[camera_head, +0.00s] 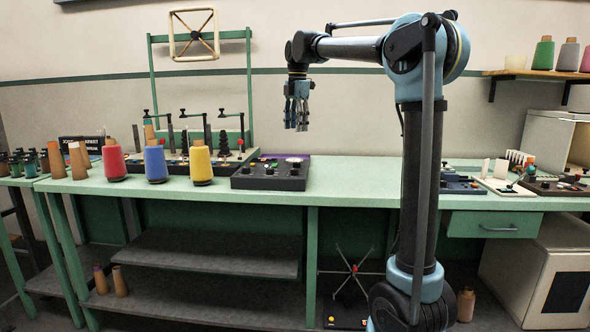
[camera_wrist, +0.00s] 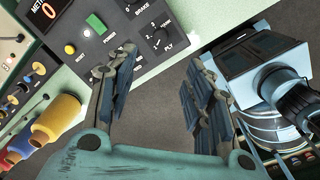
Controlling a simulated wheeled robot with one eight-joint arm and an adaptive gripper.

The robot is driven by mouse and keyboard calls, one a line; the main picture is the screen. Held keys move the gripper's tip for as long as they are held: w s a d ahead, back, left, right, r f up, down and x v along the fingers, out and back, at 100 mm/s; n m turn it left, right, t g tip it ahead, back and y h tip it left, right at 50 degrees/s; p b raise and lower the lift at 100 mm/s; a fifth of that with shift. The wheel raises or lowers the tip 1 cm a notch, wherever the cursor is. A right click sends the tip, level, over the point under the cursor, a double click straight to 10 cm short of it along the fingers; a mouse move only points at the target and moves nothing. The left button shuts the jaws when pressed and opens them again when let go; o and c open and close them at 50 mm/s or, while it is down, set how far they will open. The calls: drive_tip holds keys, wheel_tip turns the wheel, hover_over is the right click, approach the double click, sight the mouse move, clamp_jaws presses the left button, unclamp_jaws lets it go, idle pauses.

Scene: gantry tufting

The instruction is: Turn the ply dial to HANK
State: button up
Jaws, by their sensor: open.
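The ply dial (camera_wrist: 160,40) is a black round knob on a dark grey panel, near the top centre of the wrist view. Small numbers and the word PLY are printed around it. The marks are too small and tilted to tell its setting. In the head view the dark console (camera_head: 268,184) lies on the green bench, and its dials are too small to tell apart.
Red (camera_head: 114,162), blue (camera_head: 155,163) and yellow (camera_head: 201,163) cones stand left of the console. The bench (camera_head: 350,180) is clear to its right.

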sight(295, 169)
drive_tip(key=f, duration=1.6)
drive_tip(key=shift+w+a+f, duration=0.25)
drive_tip(key=shift+w+f, duration=0.05)
drive_tip(key=c, duration=1.1)
